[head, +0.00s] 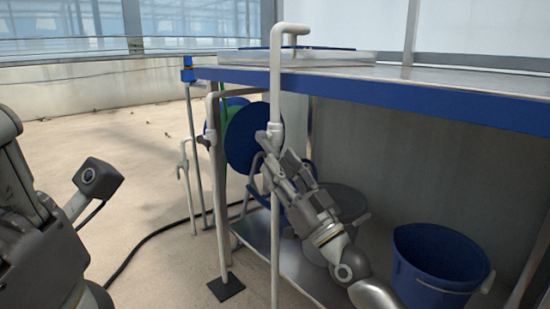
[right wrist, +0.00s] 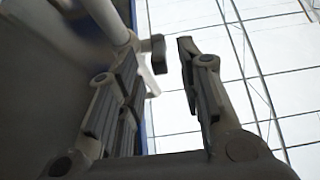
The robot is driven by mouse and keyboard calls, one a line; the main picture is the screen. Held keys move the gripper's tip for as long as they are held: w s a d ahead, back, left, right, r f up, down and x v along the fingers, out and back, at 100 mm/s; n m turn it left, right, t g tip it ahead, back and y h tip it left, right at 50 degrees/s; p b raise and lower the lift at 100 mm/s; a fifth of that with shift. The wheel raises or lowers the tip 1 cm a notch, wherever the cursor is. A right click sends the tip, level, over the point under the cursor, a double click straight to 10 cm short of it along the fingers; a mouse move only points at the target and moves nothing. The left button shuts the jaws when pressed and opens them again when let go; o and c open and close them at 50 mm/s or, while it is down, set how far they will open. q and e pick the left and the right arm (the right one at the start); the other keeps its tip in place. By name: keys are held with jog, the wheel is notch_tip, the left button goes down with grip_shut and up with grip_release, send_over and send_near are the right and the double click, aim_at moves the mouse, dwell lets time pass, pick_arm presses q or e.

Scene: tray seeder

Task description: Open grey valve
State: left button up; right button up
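A pale vertical pipe (head: 276,220) stands in front of the blue-edged bench and bends over at its top. A grey valve fitting (head: 275,130) sits partway up it. In the right wrist view the dark grey valve handle (right wrist: 157,50) sticks out sideways from the pale pipe (right wrist: 108,18). My right gripper (head: 276,168) is just below the fitting, pointing up. In the right wrist view its fingers (right wrist: 158,60) are spread, with the handle showing beyond and between their tips; contact cannot be told. My left arm (head: 30,200) is at the left edge; its fingers are not visible.
The bench (head: 450,98) overhangs my right arm. A blue bucket (head: 440,260) stands at the lower right. Other pipes (head: 215,190) rise left of the valve pipe, near a blue disc-like reel (head: 246,137). A black hose (head: 150,240) crosses the open floor.

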jog(key=v, duration=0.8)
jog(key=shift+s+d+f, duration=0.15)
jog(key=shift+s+f, duration=0.1)
jog(key=shift+f, duration=0.05)
